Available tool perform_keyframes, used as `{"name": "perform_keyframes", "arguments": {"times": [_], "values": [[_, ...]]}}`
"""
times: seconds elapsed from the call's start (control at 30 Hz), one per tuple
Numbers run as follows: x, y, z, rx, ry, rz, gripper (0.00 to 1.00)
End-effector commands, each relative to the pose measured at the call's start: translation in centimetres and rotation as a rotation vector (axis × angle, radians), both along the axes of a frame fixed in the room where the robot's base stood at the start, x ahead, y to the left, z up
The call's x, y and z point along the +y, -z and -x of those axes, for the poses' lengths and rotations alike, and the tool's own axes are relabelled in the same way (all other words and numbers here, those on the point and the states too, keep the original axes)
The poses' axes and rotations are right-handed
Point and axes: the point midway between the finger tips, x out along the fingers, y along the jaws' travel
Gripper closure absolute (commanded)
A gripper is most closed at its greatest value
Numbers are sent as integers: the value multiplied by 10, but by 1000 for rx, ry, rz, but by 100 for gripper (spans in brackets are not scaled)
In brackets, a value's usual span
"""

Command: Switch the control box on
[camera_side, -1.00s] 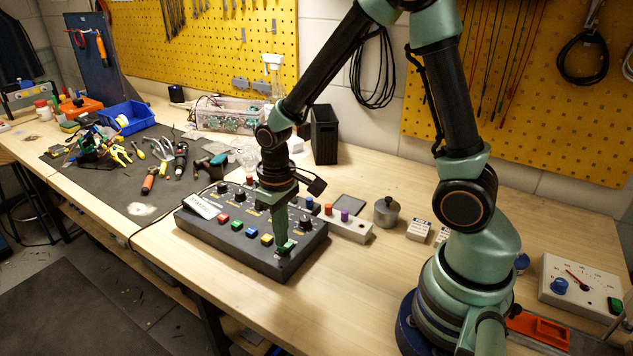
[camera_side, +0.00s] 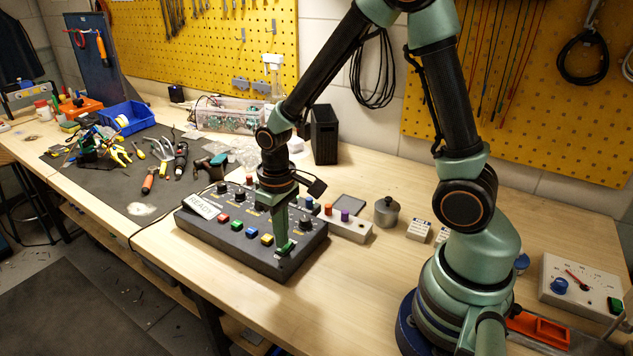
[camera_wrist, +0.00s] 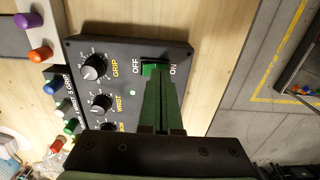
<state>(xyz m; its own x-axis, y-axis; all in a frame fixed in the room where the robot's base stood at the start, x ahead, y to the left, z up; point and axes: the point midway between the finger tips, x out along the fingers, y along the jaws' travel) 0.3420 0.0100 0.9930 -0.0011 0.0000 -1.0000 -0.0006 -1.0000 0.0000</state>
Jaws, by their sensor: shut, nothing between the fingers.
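The dark control box (camera_side: 255,262) lies on the wooden bench, with knobs and coloured buttons on top. Its small display (camera_side: 201,207) reads READY. My gripper (camera_side: 283,242) is shut and empty, pointing down with its tips at the green rocker switch (camera_side: 288,251) at the box's near right corner. In the wrist view the switch (camera_wrist: 151,69) sits between the words OFF and ON, and my fingers (camera_wrist: 159,80) cover much of it. Whether the tips touch it I cannot tell. A small green light (camera_wrist: 132,92) is lit on the panel.
Bare bench (camera_side: 340,290) is clear to the right of the box.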

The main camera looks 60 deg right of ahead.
Motion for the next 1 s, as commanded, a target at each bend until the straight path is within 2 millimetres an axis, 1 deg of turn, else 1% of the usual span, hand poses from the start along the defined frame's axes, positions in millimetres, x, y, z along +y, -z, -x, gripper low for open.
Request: {"name": "perform_keyframes", "arguments": {"times": [0.03, 0.7, 0.83, 1.0], "values": [[0, -5, -1, -5, 0, 0, 100], [0, -53, -1, -3, 0, 0, 100], [0, -60, -1, -3, 0, 0, 100], [0, -63, 0, -1, 0, 0, 100]]}}
